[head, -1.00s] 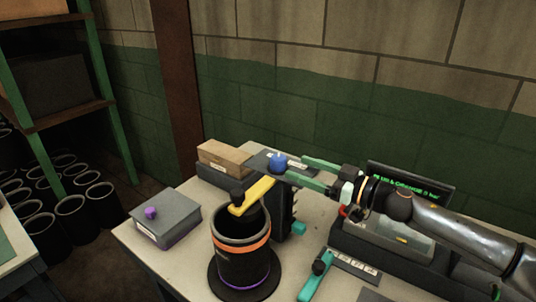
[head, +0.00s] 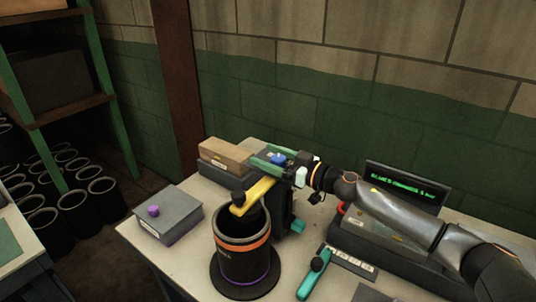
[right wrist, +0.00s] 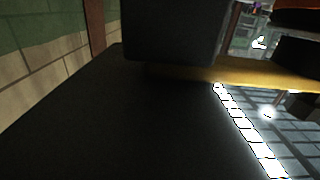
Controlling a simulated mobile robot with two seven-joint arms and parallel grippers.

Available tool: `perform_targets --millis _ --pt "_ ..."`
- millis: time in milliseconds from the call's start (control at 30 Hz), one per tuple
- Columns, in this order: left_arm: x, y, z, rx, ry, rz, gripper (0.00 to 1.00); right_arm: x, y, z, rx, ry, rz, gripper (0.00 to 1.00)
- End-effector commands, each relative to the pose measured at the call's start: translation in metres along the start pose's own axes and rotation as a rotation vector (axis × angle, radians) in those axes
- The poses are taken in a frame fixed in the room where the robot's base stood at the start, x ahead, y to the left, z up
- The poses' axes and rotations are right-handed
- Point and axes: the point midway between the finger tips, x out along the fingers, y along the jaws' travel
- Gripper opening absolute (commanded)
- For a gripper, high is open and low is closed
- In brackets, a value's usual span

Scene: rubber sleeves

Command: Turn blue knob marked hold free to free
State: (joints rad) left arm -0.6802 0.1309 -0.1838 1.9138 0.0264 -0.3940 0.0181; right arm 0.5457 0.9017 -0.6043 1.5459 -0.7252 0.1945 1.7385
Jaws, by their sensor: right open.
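The blue knob (head: 278,158) is on top of the dark fixture behind the black cylinder; its marking is too small to read. My right gripper (head: 258,155) comes in from the right with its green fingers open. The fingers reach past the knob, one on the far side and one on the near side. The knob appears between them, but I cannot tell whether they touch it. The right wrist view is mostly filled by dark surfaces close up, and I cannot make out the knob there. My left gripper is not in view.
A yellow lever (head: 255,194) sits just in front of the knob, above the black cylinder (head: 245,262). A wooden block (head: 225,155) lies left of the fingertips. A grey box (head: 168,217) with a purple knob stands at left. A teal-handled tool (head: 313,277) lies at front.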

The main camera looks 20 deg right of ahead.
Motion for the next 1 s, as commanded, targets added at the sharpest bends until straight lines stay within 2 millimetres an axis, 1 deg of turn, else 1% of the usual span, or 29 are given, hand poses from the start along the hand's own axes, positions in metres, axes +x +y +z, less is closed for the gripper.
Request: perform_targets --millis 267,300,900,1000 --pt "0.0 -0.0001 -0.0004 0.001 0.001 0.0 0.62 0.0016 -0.0004 0.0007 0.001 -0.001 -0.001 0.79" --pt "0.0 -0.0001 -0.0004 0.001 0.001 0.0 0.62 0.0016 -0.0004 0.0007 0.001 -0.001 -0.001 0.76" --pt "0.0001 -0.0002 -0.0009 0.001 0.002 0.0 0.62 0.0012 -0.0002 0.0005 0.0 -0.001 0.0 0.09" --pt "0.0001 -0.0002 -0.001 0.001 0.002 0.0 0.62 0.0012 -0.0001 0.0005 0.0 -0.001 0.0 0.0"
